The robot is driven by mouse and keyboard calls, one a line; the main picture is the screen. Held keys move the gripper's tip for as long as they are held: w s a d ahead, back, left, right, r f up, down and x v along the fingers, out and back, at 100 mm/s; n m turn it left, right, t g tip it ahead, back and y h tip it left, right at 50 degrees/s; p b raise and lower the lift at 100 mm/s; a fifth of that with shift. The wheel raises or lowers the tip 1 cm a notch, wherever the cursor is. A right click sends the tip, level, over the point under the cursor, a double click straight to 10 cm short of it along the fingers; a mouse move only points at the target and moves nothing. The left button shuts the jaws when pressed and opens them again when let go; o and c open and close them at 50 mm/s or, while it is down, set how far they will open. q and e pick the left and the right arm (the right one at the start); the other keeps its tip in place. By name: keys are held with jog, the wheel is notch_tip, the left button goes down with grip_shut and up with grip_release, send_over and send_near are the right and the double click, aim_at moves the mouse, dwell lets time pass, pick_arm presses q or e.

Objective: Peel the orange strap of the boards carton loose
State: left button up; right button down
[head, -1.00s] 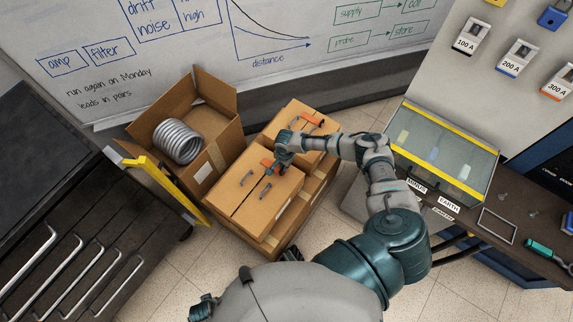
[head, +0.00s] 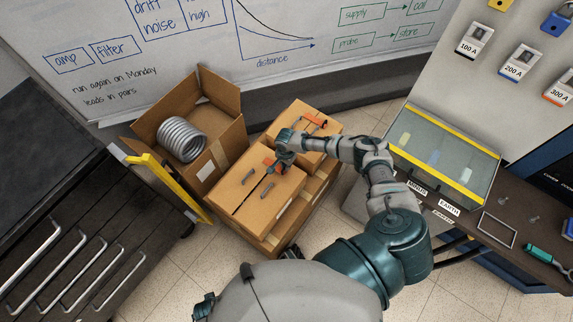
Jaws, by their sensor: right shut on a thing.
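My right gripper (head: 283,163) is at the carton's far part, shut on the orange strap (head: 268,161). A short orange piece shows beside the fingers; the rest is hidden by the gripper. I cannot tell how much of the strap is off the cardboard. A second orange piece (head: 314,121) lies on the carton behind. My left gripper is not seen.
An open carton (head: 220,138) with a grey coil (head: 181,139) stands to the left. A dark drawer cabinet (head: 60,215) is at far left, with a yellow bar (head: 168,182) beside it. A bench with a glass-topped case (head: 440,155) stands at right. Floor is free in front.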

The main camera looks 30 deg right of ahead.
jog(key=shift+a, duration=0.65)
jog(key=c, duration=1.2)
grip_release()
jog(key=shift+r, duration=0.15)
jog(key=shift+r, duration=0.45)
notch_tip(320, 180, up, 11)
jog(key=shift+a+r, duration=0.1)
jog(key=shift+d, duration=0.2)
